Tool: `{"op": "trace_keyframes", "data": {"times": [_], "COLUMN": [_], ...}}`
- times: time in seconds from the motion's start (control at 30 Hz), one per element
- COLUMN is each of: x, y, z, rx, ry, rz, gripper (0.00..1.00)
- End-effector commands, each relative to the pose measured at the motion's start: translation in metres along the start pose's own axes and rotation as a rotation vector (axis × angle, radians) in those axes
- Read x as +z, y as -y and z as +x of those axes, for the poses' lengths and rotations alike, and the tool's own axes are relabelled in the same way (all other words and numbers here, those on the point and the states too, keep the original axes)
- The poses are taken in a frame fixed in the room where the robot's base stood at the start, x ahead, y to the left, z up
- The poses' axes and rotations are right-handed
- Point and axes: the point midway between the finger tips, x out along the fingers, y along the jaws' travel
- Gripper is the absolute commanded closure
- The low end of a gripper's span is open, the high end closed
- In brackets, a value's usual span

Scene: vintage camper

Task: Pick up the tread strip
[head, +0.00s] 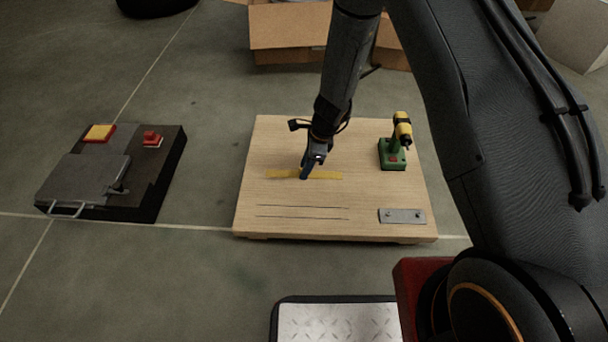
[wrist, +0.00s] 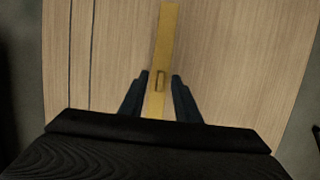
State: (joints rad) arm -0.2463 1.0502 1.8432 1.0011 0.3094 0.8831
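The yellow tread strip (head: 326,175) lies flat on the wooden board, running left to right in the head view. In the wrist view the strip (wrist: 167,38) runs up the middle of the picture and has a small raised loop on it. My gripper (head: 304,176) points down over the middle of the strip. In the wrist view my gripper (wrist: 159,78) is open, with one finger on each side of the strip near the loop and a gap to it on both sides. I cannot tell how far the fingertips are above the board.
The wooden board (head: 290,222) also bears two thin dark grooves, a grey metal plate (head: 393,215) and a yellow-black drill (head: 402,130) on a green base. A dark box (head: 150,190) with red and yellow buttons stands left. A cardboard box (head: 285,35) stands behind.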

Motion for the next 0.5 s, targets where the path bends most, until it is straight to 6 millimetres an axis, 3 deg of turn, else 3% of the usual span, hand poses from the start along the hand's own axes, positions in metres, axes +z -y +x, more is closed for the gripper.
{"op": "trace_keyframes", "data": {"times": [0.07,0.23,0.5], "x": [0.0003,0.0003,0.0003], "y": [-0.0001,-0.0002,-0.0003], "z": [-0.0007,-0.0007,-0.0006], "rx": [0.000,0.000,0.001], "ry": [0.000,0.000,0.000], "rz": [0.000,0.000,0.000], "gripper": [0.70,0.99,1.00]}}
